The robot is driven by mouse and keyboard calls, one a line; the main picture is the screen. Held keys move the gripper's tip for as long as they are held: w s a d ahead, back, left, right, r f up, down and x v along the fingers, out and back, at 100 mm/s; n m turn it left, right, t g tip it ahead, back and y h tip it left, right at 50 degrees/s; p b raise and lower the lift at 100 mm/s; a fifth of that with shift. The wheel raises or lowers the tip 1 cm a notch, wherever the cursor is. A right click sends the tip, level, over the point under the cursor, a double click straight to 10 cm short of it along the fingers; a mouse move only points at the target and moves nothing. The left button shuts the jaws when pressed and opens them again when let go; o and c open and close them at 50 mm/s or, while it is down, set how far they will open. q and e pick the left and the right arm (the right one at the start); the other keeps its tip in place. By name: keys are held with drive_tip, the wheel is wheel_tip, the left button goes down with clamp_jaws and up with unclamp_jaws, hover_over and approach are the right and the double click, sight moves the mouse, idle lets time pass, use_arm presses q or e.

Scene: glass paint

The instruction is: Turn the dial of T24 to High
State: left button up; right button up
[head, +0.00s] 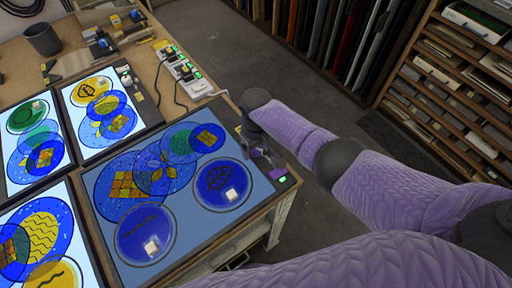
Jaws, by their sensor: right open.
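Several light panels with painted glass lie on the workbench. The nearest, a dimmer blue-grey panel (202,252), has a dark control strip on its right edge with a small green light (283,179). My right gripper (264,158) is open at that strip, just above the green light. It covers that part of the strip, so I cannot see a dial there or tell whether it touches one. No T24 label is readable, so I cannot tell which panel is T24. My left gripper is not in view.
A brighter panel (75,102) stands behind, with its own control strip (139,92). A power strip (184,66) with green lights and cables lies on the bench (212,110). White blocks rest on the glass discs. A dark cup (43,40) stands at the back; shelves (455,90) stand right.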

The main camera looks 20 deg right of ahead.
clamp_jaws()
idle(0.4)
drive_tip(key=n, duration=0.5)
drive_tip(key=shift+n+p, duration=0.3)
drive_tip(key=shift+n, duration=0.1)
drive_tip(key=n, duration=0.6)
drive_tip(key=shift+n, duration=0.3)
drive_tip(key=n, duration=0.6)
drive_tip(key=n+b, duration=0.1)
drive_tip(key=n, duration=0.4)
drive_tip(key=shift+n, duration=0.4)
